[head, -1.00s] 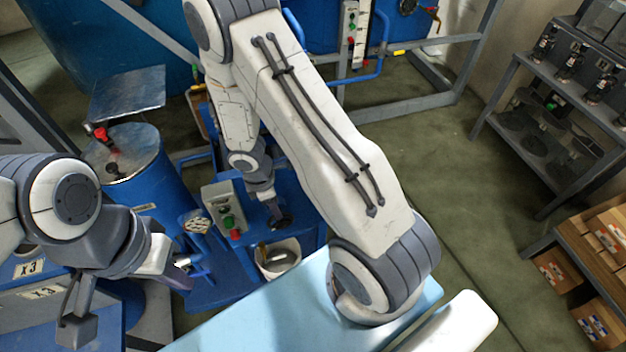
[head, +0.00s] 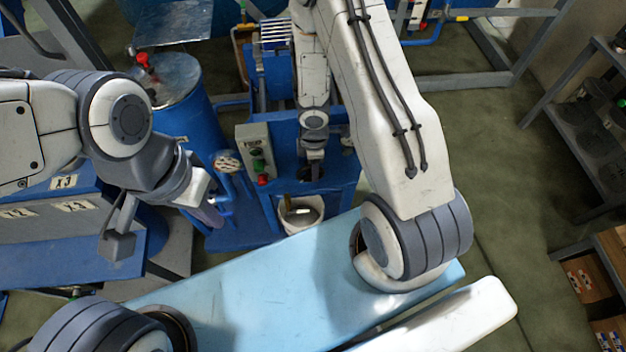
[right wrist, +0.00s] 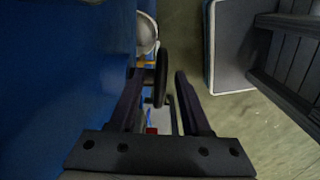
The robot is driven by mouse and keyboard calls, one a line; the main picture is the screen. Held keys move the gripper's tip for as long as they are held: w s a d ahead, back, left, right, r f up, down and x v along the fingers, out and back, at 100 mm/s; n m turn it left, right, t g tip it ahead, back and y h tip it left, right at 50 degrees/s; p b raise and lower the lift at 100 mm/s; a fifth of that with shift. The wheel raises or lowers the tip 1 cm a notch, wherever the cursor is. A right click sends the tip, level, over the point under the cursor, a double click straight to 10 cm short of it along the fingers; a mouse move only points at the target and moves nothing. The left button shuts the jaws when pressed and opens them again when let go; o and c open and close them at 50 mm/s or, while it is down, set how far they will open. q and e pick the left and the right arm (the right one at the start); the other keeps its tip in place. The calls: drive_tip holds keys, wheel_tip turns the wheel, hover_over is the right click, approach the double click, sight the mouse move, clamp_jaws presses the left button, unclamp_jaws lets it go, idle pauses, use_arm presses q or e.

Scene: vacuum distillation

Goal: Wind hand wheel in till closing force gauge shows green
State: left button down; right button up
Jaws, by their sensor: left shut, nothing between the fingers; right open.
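A dark hand wheel (right wrist: 161,77) shows nearly edge-on in the right wrist view, between the fingers of my right gripper (right wrist: 170,85). The gripper is open, with the wheel nearer its left finger; I cannot tell if they touch. In the head view my right gripper (head: 313,170) points down at the front of the blue machine (head: 283,125), largely hiding the wheel. My left gripper (head: 212,214) is shut and empty, to the left of the machine. I cannot make out the closing force gauge or its reading.
A control box (head: 257,150) with green and red buttons stands left of my right gripper. A white bucket (head: 300,213) sits below it. A blue drum (head: 180,110) stands to the left.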

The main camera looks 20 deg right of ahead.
wheel_tip(320, 180, down, 4)
drive_tip(key=b, duration=0.3)
use_arm(q)
wheel_tip(320, 180, down, 4)
drive_tip(key=shift+f, duration=0.1)
use_arm(e)
clamp_jaws()
drive_tip(key=shift+f+y, duration=0.1)
drive_tip(key=shift+y, duration=0.7)
unclamp_jaws()
